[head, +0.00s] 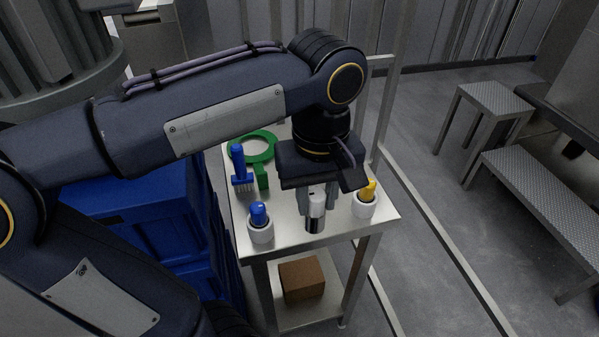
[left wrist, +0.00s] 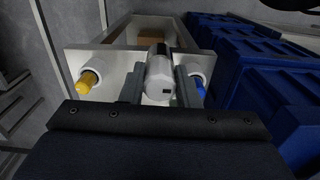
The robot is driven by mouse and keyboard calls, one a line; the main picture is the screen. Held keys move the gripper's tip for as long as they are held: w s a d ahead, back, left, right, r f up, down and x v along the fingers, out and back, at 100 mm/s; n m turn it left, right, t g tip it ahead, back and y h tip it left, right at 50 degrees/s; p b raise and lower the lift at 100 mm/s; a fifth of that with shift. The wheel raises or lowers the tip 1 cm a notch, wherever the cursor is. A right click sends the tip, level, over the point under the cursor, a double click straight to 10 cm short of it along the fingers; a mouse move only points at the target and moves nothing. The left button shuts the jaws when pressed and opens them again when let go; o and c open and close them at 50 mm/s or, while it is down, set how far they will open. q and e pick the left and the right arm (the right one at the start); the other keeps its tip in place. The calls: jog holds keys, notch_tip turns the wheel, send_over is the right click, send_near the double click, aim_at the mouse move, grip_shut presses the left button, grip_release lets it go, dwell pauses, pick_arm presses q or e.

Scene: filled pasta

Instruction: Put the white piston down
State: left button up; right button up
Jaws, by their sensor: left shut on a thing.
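The white piston (head: 316,212) is between the fingers of my left gripper (head: 318,198) in the head view, above the front part of the small metal table (head: 286,238). It has a white body and a dark lower end. In the left wrist view the piston (left wrist: 159,80) is gripped between the two grey fingers of my left gripper (left wrist: 158,88), which is shut on it. Whether its lower end touches the table top I cannot tell. My right gripper is not in view.
A white cup with a blue piece (head: 259,215) stands left of the piston, and one with a yellow piece (head: 367,190) stands right. A brown box (head: 301,280) is on the lower shelf; blue crates (head: 140,210) stand left.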

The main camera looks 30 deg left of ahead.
pick_arm(q)
jog(key=shift+s+a, duration=0.15)
jog(key=shift+a, duration=0.1)
jog(key=shift+w+a+f, duration=1)
jog(key=shift+w+f, duration=1)
jog(key=shift+f, duration=0.1)
jog(key=shift+w+a+f, duration=1.05)
jog(key=shift+w+f, duration=0.9)
jog(key=shift+f, duration=0.1)
jog(key=shift+w+a+f, duration=1)
jog(key=shift+w+f, duration=1)
jog(key=shift+f, duration=0.1)
jog(key=shift+b, duration=0.3)
jog(key=o, duration=1)
jog(key=shift+f, duration=0.1)
